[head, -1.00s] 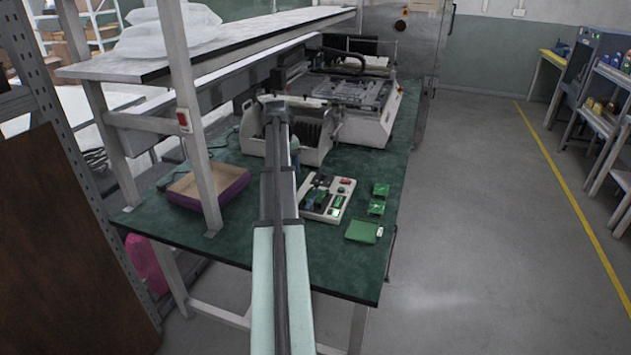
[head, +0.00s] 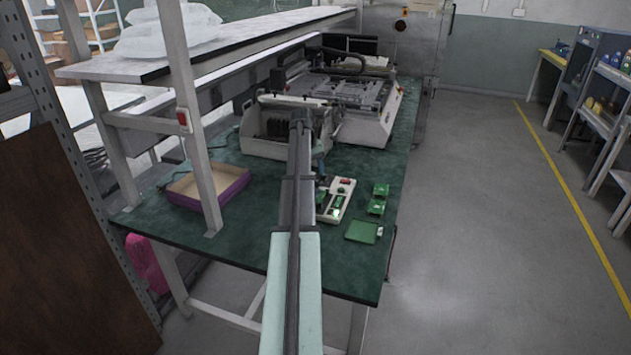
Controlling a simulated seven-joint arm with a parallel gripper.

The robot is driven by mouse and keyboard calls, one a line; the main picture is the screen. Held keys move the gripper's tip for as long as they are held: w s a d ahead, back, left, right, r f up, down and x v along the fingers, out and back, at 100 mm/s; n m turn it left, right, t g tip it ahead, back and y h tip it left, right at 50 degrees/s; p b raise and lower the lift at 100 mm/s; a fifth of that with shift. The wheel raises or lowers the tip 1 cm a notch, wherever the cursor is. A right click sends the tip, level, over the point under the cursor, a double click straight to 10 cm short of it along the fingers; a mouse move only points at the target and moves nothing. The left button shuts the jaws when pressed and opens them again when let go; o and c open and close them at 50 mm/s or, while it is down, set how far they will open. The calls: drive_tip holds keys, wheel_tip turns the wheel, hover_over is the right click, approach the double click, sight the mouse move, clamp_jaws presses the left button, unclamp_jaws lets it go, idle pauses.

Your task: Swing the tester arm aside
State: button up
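The tester appears to be the pale panel (head: 340,199) on the green bench, with a red button and green and dark parts on it. My arm covers its left part, and I cannot make out its swing arm clearly. My arm reaches forward from the bottom of the view to above the bench. Its far end bends down behind the forearm, so my gripper (head: 321,186) shows only as a small dark and bluish bit at the panel's left side. The fingers are too small and hidden to tell whether they are open or touch anything.
Several green boards (head: 363,231) lie right of the panel. A purple-edged tray (head: 232,190) sits at left, near a shelf post (head: 196,130). A white rack unit (head: 262,146) and a larger machine (head: 365,118) stand behind. The floor at right is clear.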

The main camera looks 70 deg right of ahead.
drive_tip(key=shift+s+d+f, duration=0.15)
drive_tip(key=shift+s+f, duration=0.05)
drive_tip(key=shift+f, duration=0.9)
drive_tip(key=shift+s+d+f, duration=0.1)
drive_tip(key=shift+s+f, duration=0.05)
drive_tip(key=shift+f, duration=0.9)
drive_tip(key=shift+c, duration=0.2)
clamp_jaws()
